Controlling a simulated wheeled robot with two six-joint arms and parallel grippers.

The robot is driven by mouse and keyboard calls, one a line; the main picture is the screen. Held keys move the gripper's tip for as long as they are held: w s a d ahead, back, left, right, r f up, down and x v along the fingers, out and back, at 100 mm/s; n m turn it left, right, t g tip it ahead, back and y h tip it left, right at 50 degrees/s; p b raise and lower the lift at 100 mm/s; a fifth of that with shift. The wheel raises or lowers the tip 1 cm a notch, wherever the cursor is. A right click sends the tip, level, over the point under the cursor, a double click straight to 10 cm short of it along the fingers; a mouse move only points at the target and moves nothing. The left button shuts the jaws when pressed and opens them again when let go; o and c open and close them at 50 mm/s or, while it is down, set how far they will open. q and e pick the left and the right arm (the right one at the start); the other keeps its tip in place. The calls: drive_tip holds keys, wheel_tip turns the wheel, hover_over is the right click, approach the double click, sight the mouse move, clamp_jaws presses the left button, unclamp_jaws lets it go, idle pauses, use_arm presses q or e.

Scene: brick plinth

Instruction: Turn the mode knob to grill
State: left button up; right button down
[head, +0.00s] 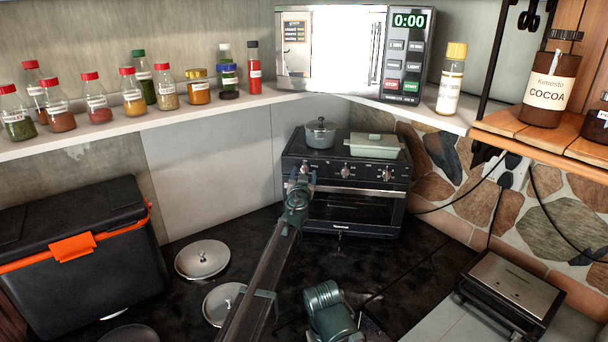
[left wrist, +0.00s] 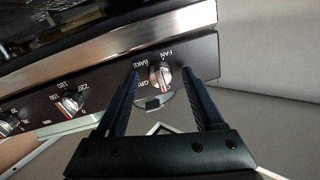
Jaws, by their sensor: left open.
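The black toaster oven (head: 345,208) stands in the back corner of the counter. Its mode knob (left wrist: 160,75) shows in the left wrist view, upside down, with the labels FAN, BAKE and a partly covered GRI... around it. I cannot tell which label the knob points at.
Two other knobs (head: 345,172) (head: 387,173) sit to the right on the panel. A grey pot (head: 320,134) and a pale green dish (head: 374,147) stand on the oven. Pot lids (head: 202,258) and a black cooler box (head: 75,245) are at the left; a grill press (head: 512,290) is at right.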

use_arm(q)
drive_tip(key=shift+w, duration=0.2)
clamp_jaws()
drive_tip(key=shift+m, duration=0.3)
drive_tip(key=m, duration=0.2)
drive_tip(key=shift+m, duration=0.4)
drive_tip(key=m+b, duration=0.1)
drive_tip(key=m, duration=0.3)
drive_tip(key=shift+a, duration=0.1)
drive_tip(key=m, duration=0.3)
drive_tip(key=m+h, duration=0.1)
drive_tip(key=m, duration=0.2)
drive_tip(key=shift+m+t, duration=0.3)
drive_tip(key=shift+m, duration=0.3)
